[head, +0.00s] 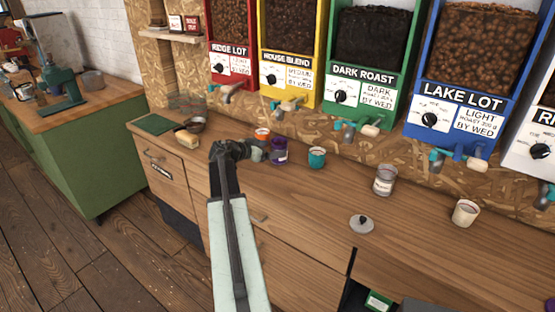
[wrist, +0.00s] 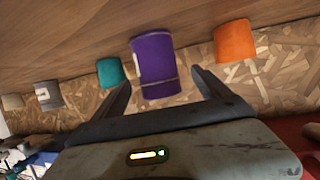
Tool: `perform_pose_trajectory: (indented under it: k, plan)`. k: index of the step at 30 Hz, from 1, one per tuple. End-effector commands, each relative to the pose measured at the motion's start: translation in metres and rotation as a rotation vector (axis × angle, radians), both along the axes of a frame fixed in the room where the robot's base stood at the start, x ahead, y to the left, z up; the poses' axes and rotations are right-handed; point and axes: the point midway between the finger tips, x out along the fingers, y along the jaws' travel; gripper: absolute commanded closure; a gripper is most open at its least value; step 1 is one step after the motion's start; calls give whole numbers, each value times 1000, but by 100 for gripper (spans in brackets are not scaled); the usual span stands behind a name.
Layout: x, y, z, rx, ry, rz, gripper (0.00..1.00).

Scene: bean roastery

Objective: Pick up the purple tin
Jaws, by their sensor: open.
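The purple tin (head: 279,152) stands upright on the wooden counter, just right of my gripper (head: 258,150) in the head view. In the wrist view the purple tin (wrist: 153,62) appears upside down, with a thin pale band near its lower picture edge. My gripper (wrist: 160,79) is open, one finger to each side of the tin. The near part of the tin reaches the space between the fingertips. I cannot tell whether either finger touches it.
An orange tin (head: 262,134) stands close behind and left of the purple tin; a teal tin (head: 317,158) stands to its right. Dispenser taps (head: 290,104) overhang the back.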

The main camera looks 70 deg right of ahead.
Motion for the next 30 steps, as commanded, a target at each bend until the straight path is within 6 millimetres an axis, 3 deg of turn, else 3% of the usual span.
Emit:
perform_pose_trajectory:
  k: [14,22,28,29,30]
  plan:
    - [-13,-26,-14,2,1,2,14]
    - [-30,-61,-32,3,1,2,14]
    - [-31,-62,-30,3,2,4,14]
    - [-31,-62,-30,3,1,4,17]
    - [-31,-62,-30,3,1,4,28]
